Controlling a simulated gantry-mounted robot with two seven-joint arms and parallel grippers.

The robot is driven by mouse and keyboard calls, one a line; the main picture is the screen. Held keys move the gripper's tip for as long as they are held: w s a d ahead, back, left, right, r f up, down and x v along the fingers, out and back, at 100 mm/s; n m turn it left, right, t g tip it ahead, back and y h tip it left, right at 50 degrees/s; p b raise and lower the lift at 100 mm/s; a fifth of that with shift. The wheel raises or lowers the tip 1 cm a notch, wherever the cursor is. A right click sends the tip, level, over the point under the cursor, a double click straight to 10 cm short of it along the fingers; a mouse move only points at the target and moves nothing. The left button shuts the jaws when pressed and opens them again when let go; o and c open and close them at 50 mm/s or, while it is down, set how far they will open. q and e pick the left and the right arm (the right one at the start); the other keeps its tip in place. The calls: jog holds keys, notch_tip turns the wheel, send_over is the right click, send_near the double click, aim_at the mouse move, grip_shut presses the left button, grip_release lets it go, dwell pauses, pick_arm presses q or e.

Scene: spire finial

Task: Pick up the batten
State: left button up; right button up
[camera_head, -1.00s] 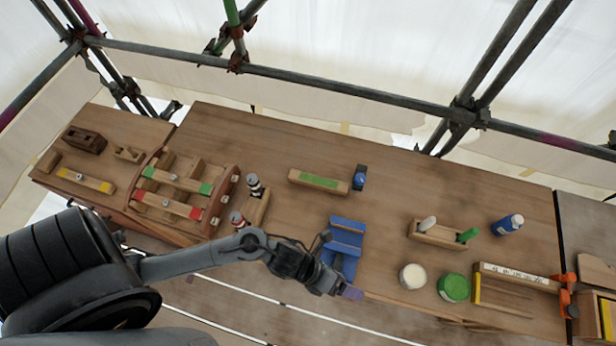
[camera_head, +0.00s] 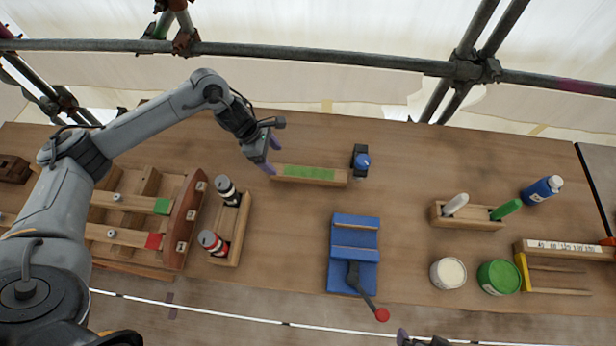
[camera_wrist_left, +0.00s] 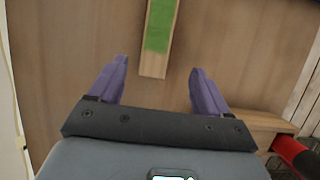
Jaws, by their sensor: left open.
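The batten, a pale wooden bar with a green patch on top (camera_head: 308,175), lies on the bench's back middle. In the left wrist view the batten (camera_wrist_left: 153,68) points end-on toward my gripper, its near end between the lines of the two purple fingers. My left gripper (camera_head: 267,155) is open and empty at the batten's left end. It also shows in the left wrist view (camera_wrist_left: 158,68); I cannot tell its height above the bench. Only a bit of my right gripper (camera_head: 420,340) shows at the bottom edge; its jaws are cut off.
A blue-capped tool (camera_head: 360,160) stands just right of the batten. A blue fixture with a red-knobbed lever (camera_head: 355,240) sits in front. A wooden rack (camera_head: 182,220) and bottle holder (camera_head: 232,232) are left. Tins (camera_head: 448,273) and a pen block (camera_head: 465,218) are right.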

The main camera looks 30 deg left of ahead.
aim_at(287, 170)
pick_arm(q)
jog(key=x, duration=0.4)
jog(key=shift+d, duration=0.1)
jog(key=shift+w+a+x, duration=0.1)
jog(key=shift+x, duration=1.3)
jog(key=shift+w+a+x, duration=0.15)
jog(key=shift+x, duration=1.25)
jog(key=c, duration=1.3)
